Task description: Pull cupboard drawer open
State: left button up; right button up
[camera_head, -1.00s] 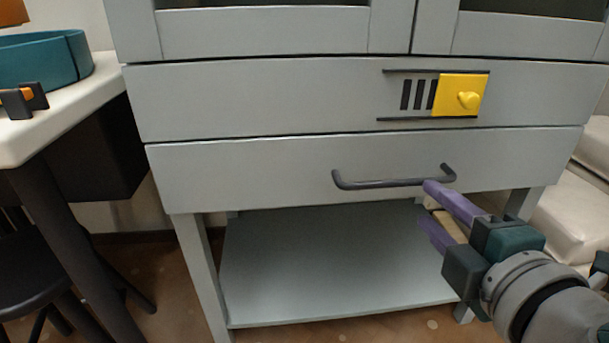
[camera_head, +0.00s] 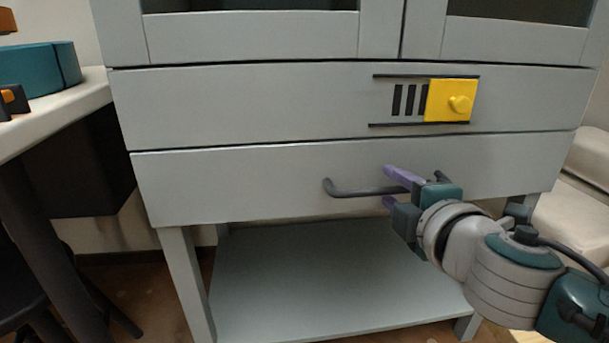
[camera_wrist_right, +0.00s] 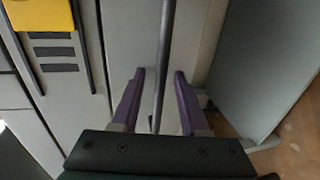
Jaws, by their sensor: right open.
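The grey cupboard has a lower drawer (camera_head: 240,179) with a dark bar handle (camera_head: 350,191); the drawer front looks flush with the cupboard. My right gripper (camera_head: 388,186) is open at the right part of the handle, with one purple finger above the bar and one below it. In the right wrist view the handle (camera_wrist_right: 164,70) runs between the two open purple fingers (camera_wrist_right: 157,90), with a gap on each side. The gripper covers part of the handle's right end in the head view. My left gripper is not in view.
Above is another drawer front with a yellow sliding panel and knob (camera_head: 452,101). An open lower shelf (camera_head: 330,280) lies beneath the drawer. A white table (camera_head: 60,118) with a teal object (camera_head: 40,70) stands close on the left. Pale cushioned seating (camera_head: 575,200) is on the right.

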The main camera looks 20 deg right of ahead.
jog(key=shift+c, duration=0.3)
grip_shut()
dwell(1.0)
